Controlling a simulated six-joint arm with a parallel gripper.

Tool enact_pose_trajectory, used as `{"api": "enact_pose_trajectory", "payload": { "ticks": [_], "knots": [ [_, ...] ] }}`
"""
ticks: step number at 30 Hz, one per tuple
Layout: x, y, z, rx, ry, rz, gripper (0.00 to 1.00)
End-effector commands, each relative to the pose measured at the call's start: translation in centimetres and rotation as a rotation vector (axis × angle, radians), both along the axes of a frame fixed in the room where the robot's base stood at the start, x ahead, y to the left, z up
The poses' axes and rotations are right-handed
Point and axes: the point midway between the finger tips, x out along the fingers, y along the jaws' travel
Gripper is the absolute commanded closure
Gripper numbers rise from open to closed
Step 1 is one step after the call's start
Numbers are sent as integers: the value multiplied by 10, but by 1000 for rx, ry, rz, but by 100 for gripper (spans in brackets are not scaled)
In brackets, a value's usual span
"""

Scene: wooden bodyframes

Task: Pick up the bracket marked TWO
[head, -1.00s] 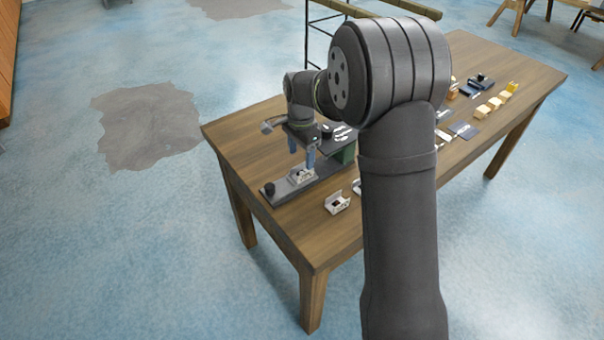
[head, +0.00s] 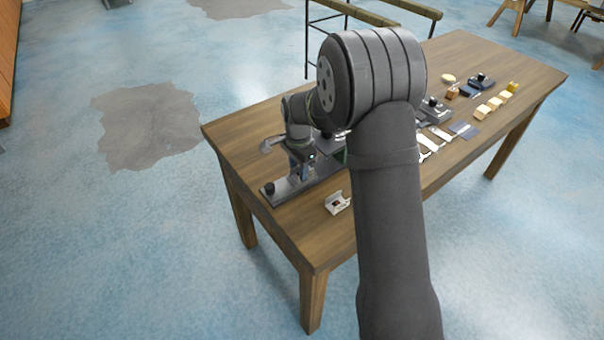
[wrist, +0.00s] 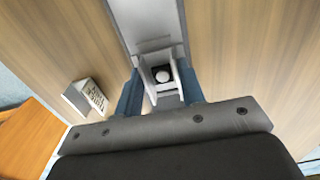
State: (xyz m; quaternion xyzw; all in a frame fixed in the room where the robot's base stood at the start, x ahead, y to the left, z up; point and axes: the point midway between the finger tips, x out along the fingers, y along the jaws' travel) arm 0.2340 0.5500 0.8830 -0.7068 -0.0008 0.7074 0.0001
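My gripper (head: 304,180) is low over the dark plate near the table's left end. In the wrist view its two blue fingers (wrist: 160,75) stand on either side of a pale grey bracket (wrist: 163,97) with upright side walls and a round white part inside. The fingers look close beside its walls, with no clear grip. No marking can be read on it. A second, white bracket (head: 337,203) lies on the bare table, right of the plate. In the wrist view it has dark lettering too small to read (wrist: 88,98).
The dark plate (head: 282,191) carries a black knob (head: 268,188) at its near end. Several flat parts, yellow blocks (head: 495,103) and dark devices (head: 481,82) lie toward the table's far right. The table's front edge is clear.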

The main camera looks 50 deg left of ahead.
Motion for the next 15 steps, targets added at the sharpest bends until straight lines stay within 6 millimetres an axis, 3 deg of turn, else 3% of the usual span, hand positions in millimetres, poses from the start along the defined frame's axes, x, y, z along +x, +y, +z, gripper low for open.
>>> {"api": "enact_pose_trajectory", "payload": {
  "ticks": [10,15],
  "knots": [
    [0,0,2,1,0,0,92],
    [0,1,14,3,-1,0,92]
  ]
}}
